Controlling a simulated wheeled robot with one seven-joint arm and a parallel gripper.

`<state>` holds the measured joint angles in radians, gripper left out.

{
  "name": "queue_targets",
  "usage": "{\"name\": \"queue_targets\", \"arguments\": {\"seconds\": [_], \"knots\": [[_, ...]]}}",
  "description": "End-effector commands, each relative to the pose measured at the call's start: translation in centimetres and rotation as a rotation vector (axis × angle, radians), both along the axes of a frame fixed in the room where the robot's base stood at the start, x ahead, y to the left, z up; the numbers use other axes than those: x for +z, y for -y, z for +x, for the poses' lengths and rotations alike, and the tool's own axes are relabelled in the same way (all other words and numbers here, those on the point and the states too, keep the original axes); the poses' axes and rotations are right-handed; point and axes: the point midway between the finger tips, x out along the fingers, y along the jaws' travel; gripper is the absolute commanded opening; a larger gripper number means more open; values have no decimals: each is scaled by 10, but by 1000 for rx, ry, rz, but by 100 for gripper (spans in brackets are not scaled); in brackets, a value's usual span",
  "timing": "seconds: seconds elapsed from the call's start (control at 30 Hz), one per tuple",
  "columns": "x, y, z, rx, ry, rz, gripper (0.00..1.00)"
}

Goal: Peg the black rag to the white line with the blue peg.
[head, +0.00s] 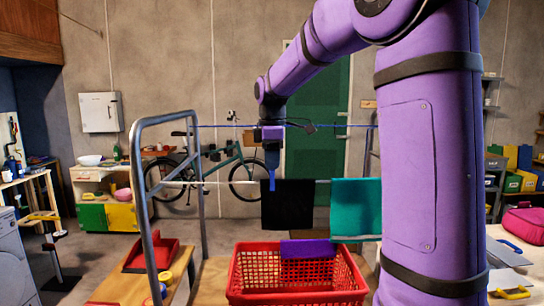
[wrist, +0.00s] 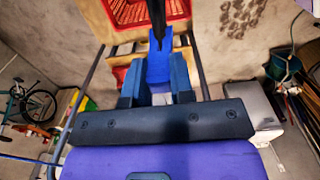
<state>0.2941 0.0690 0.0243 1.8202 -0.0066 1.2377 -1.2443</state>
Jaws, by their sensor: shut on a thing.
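The black rag (head: 288,207) hangs over the white line (head: 225,183) in the head view. In the wrist view it shows nearly edge-on as a dark strip (wrist: 157,22). My gripper (head: 271,150) is above the rag's upper left corner, pointing down. It is shut on the blue peg (head: 272,180), which also shows between the fingers in the wrist view (wrist: 159,68). The peg's lower end overlaps the rag's top left edge and the line. I cannot tell whether its prongs straddle them.
A teal cloth (head: 356,208) hangs to the right of the rag. A blue line (head: 228,126) runs higher up behind. A grey metal frame (head: 139,190) stands at left. A red basket (head: 290,292) with a purple cloth (head: 308,249) stands below. My arm hides the right side.

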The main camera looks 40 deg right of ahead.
Motion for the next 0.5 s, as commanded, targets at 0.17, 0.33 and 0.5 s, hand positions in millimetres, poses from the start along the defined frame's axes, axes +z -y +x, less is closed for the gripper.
{"name": "queue_targets", "arguments": {"seconds": [0.17,0.33,0.5], "knots": [[-9,0,-1,0,-4,1,0],[-11,0,-1,0,-4,1,45],[-11,0,0,0,-3,1,52]]}}
